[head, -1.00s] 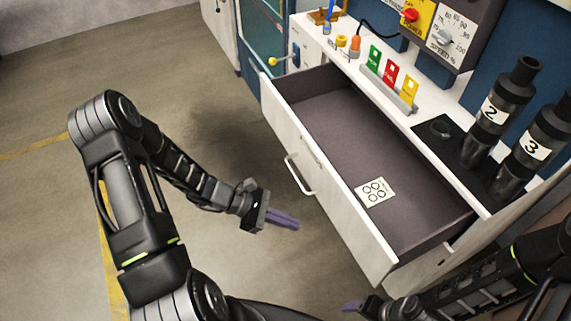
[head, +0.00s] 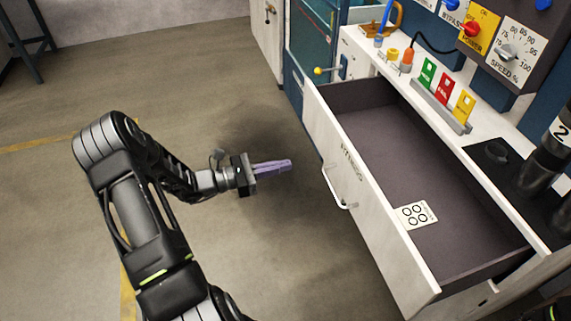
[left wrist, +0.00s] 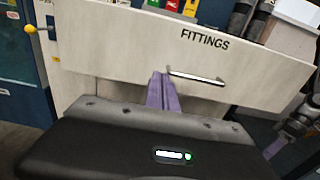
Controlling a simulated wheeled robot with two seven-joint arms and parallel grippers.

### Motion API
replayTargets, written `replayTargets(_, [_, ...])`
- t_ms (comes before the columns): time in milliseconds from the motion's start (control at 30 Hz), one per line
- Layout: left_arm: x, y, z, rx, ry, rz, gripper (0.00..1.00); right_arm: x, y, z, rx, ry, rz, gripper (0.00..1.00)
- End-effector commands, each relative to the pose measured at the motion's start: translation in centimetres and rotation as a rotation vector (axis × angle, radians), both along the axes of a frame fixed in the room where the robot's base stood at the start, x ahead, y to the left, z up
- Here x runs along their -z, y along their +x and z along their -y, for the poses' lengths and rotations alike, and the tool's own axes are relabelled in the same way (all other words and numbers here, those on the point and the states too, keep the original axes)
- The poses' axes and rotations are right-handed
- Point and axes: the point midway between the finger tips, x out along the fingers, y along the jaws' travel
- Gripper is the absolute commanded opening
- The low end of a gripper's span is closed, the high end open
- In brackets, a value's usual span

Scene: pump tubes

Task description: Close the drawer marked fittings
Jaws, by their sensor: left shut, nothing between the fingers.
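The white drawer (head: 352,174) marked FITTINGS stands pulled out of the bench, its dark inside showing. Its front with the label also fills the upper part of the left wrist view (left wrist: 130,47). The drawer's silver bar handle (head: 335,190) is on the front and shows in the left wrist view (left wrist: 197,77). My left gripper (head: 290,165) has purple fingers that are shut and empty. It is in the air to the left of the drawer front, a short gap from it and pointing at it. My right gripper is not visible in the head view.
A white card with black rings (head: 414,215) lies in the drawer. On the bench top are green, red and yellow cards in a holder (head: 440,104) and dark pump tubes (head: 545,165). A yellow-knobbed lever (head: 319,71) sticks out beside the drawer. The floor to the left is clear.

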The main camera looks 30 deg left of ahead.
Motion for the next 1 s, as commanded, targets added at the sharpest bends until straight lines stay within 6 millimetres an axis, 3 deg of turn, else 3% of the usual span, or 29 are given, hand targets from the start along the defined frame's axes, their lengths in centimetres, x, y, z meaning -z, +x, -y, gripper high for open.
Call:
replayTargets(600, [0.0, 8.4, 7.1, 0.003, -0.001, 0.0, 0.0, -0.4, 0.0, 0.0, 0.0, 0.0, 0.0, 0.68])
replayTargets(1000, [0.0, 9.3, 7.8, 0.001, 0.0, 0.0, 0.0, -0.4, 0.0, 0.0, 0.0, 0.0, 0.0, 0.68])
